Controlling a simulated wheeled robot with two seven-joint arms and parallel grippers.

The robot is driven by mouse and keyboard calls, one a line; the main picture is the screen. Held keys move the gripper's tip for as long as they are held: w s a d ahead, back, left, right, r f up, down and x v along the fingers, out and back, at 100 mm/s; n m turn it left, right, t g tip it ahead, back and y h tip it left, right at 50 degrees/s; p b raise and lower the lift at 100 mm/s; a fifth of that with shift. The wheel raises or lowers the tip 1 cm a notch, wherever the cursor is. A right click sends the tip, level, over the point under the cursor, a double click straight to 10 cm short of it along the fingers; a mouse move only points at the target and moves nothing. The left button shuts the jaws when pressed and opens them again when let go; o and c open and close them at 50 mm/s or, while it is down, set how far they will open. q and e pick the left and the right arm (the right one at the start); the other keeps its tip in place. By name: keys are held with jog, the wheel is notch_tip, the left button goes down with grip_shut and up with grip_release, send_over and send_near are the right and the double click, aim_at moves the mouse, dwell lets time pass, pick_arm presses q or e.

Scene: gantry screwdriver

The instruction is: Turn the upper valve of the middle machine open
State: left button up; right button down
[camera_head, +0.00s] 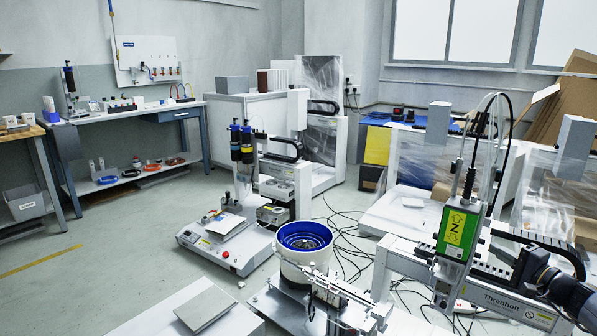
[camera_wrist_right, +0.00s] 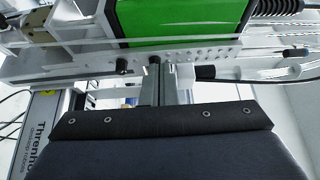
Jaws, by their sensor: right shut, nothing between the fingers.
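A gantry machine (camera_head: 470,255) with a green-and-yellow panel marked Z (camera_head: 455,233) stands at the right front. Its green panel (camera_wrist_right: 180,18) and a pale bar with a row of small holes fill the top of the right wrist view. Small dark knob-like parts (camera_wrist_right: 121,66) sit along that bar; I cannot tell which one is the upper valve. My right gripper (camera_head: 524,272) comes in from the right, beside the gantry rail. In the right wrist view its fingers (camera_wrist_right: 161,84) are together and empty, pointing toward the bar; contact is unclear. My left gripper is not in view.
A blue-lined bowl feeder (camera_head: 304,240) stands left of the gantry. A dispensing machine (camera_head: 245,215) with dark bottles is farther back. Black cables (camera_head: 345,235) lie on the floor between them. The left floor (camera_head: 110,240) is clear. A black cable loop rises above the green panel.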

jog(key=shift+s+d, duration=1.25)
jog(key=shift+d, duration=0.2)
